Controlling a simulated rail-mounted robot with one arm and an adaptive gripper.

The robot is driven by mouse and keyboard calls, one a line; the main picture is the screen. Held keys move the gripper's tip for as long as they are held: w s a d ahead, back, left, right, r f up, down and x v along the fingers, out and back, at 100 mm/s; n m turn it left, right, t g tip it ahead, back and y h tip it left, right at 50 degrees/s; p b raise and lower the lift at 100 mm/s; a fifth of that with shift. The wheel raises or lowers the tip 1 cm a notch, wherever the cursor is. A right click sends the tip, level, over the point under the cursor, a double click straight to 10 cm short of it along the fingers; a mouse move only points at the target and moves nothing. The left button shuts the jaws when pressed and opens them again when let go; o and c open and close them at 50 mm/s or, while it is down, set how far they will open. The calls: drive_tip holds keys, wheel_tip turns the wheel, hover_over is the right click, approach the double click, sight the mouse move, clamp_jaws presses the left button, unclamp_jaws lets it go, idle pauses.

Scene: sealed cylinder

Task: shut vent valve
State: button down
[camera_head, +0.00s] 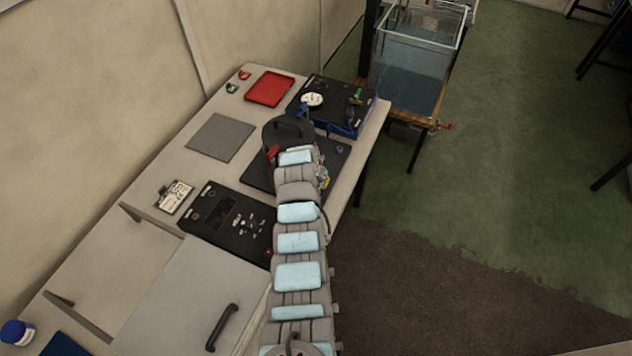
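My arm reaches up the picture from the bottom, over the bench. The fingers of my gripper cannot be made out near its far end, so I cannot tell if it is open or shut. A dark grey rounded body with a handle-like top (288,129) shows just past the arm; I cannot tell what it is. A small red part (272,152) sits at its left side. Beyond it, a black panel (325,92) carries a white round gauge (312,99), a green fitting (357,95) and blue parts (303,110). I cannot tell which part is the vent valve.
The bench holds a red tray (269,89), a grey mat (221,137), a small labelled device (175,196) and a black control panel (230,221). A glass water tank (412,80) stands past the bench's far end. The floor (500,190) at right is clear.

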drive_tip(key=shift+s, duration=0.1)
idle(0.3)
drive_tip(key=c, duration=1.1)
unclamp_jaws()
drive_tip(key=shift+o, duration=0.2)
drive_tip(key=shift+a+r, duration=0.1)
drive_tip(key=shift+r, duration=0.45)
drive_tip(key=shift+v, duration=0.85)
drive_tip(key=v, duration=0.2)
drive_tip(key=shift+s+r, duration=0.15)
drive_tip(key=shift+r, duration=0.1)
drive_tip(key=v, duration=0.6)
drive_tip(key=shift+s+r, duration=0.15)
drive_tip(key=shift+r, duration=0.1)
drive_tip(key=shift+a, duration=0.1)
